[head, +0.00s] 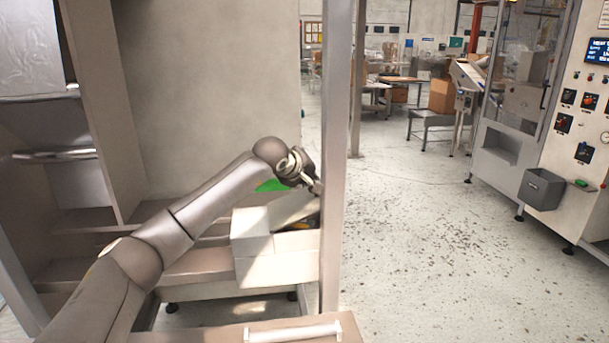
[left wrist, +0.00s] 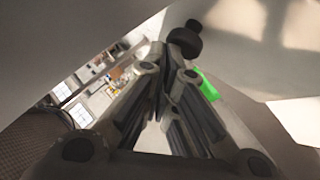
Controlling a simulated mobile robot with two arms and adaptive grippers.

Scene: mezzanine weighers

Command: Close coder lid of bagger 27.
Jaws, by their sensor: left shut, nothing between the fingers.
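The coder of the bagger appears to be the pale grey box (head: 263,270) low in the middle of the head view. A tilted grey panel (head: 294,209), which looks like its lid, slants up at its top right. My left gripper (head: 317,187) is just above the upper end of this panel, beside a metal post; whether it touches the panel I cannot tell. In the left wrist view the left gripper (left wrist: 170,68) has its fingers together and empty. A black knob (left wrist: 185,40) is just beyond the fingertips, close to a pale surface. My right gripper is not in view.
An upright metal post (head: 338,150) stands directly right of my left gripper. A bright green part (head: 271,185) lies behind my forearm and also shows in the left wrist view (left wrist: 207,86). A flat panel with a bar handle (head: 292,332) is in front. Speckled floor (head: 430,250) is open to the right.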

